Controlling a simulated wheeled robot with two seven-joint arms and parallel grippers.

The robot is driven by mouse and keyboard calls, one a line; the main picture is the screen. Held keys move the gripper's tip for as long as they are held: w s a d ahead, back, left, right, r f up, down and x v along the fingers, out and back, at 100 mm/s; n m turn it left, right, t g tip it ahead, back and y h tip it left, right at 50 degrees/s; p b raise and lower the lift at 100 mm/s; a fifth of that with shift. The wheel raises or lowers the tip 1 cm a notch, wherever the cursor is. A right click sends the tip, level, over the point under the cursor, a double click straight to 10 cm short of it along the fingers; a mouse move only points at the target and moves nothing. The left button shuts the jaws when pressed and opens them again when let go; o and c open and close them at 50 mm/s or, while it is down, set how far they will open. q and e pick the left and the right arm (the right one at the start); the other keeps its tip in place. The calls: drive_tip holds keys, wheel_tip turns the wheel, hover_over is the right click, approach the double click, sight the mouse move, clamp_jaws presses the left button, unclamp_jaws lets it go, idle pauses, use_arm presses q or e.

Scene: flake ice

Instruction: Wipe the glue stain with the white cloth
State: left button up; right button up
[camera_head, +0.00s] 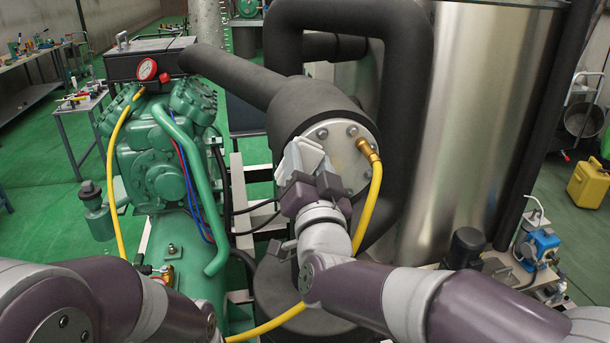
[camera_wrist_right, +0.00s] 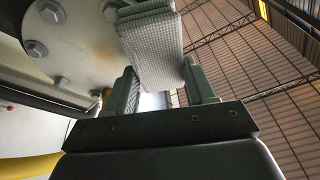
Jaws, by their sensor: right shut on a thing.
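My right gripper (camera_head: 312,182) is shut on the white cloth (camera_head: 303,158), in front of the round bolted metal flange (camera_head: 352,168). In the right wrist view, the folded, textured cloth (camera_wrist_right: 152,40) stands up from between the fingers of the right gripper (camera_wrist_right: 165,88), beside the flange (camera_wrist_right: 70,38). I cannot tell whether the cloth touches the plate. A faint yellowish patch, likely the glue stain (camera_head: 336,146), shows on the flange right of the cloth; its full extent is unclear. My left arm is at the lower left, its gripper out of view.
A brass fitting with a yellow hose (camera_head: 372,205) leaves the flange's right side. Thick black pipes (camera_head: 405,90) and a large steel tank (camera_head: 475,130) stand behind and right. A green compressor (camera_head: 160,165) with a red gauge (camera_head: 147,69) stands left.

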drive_tip(key=shift+w, duration=0.1)
idle(0.5)
drive_tip(key=shift+w+d+f+b, duration=0.1)
drive_tip(key=shift+d+b, duration=0.15)
drive_tip(key=shift+b, duration=0.15)
drive_tip(key=d+b, duration=0.1)
drive_tip(key=d, duration=0.1)
drive_tip(key=w+d+b, duration=0.1)
drive_tip(key=shift+w+d+f+b, duration=0.1)
drive_tip(key=shift+d+b, duration=0.25)
drive_tip(key=shift+b, duration=0.05)
drive_tip(key=shift+w+d+b, duration=0.15)
drive_tip(key=shift+d+b, duration=0.15)
drive_tip(key=shift+d, duration=0.25)
